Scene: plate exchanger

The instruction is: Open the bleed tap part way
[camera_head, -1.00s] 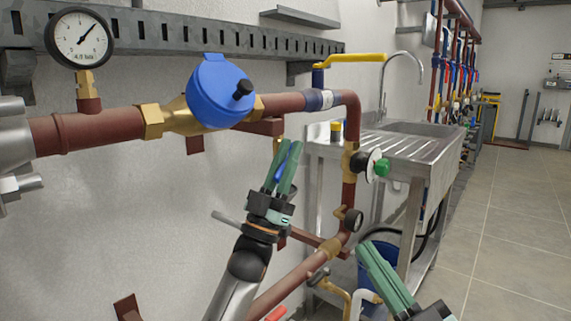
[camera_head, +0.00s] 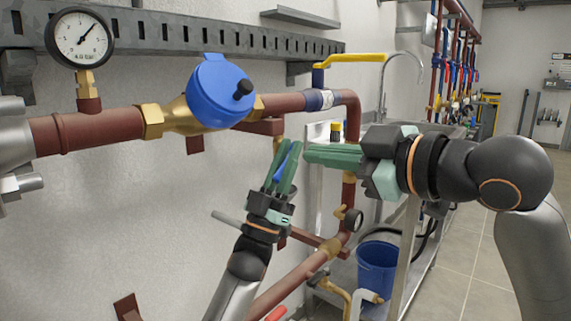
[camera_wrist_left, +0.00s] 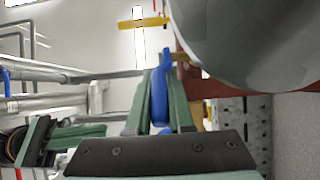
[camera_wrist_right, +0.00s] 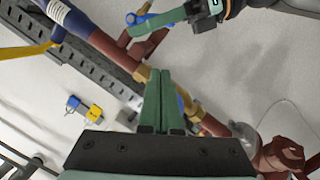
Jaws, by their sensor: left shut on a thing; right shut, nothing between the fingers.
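A small blue lever (camera_head: 284,160), which looks like the bleed tap's handle, sits below the red-brown pipe (camera_head: 292,103). My left gripper (camera_head: 286,160) is shut on it from below. In the left wrist view the blue lever (camera_wrist_left: 159,95) stands upright between the fingers, below a brass piece. The tap's body is mostly hidden. My right gripper (camera_head: 308,155) is shut and empty, pointing left, with its tips just right of the left fingers. The right wrist view shows its fingers (camera_wrist_right: 157,75) together, in front of a brass fitting on the pipe.
A blue-capped brass meter (camera_head: 220,90) and a pressure gauge (camera_head: 80,38) are on the pipe to the left. A yellow-lever valve (camera_head: 355,58) is above my right gripper. A sink stand is behind.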

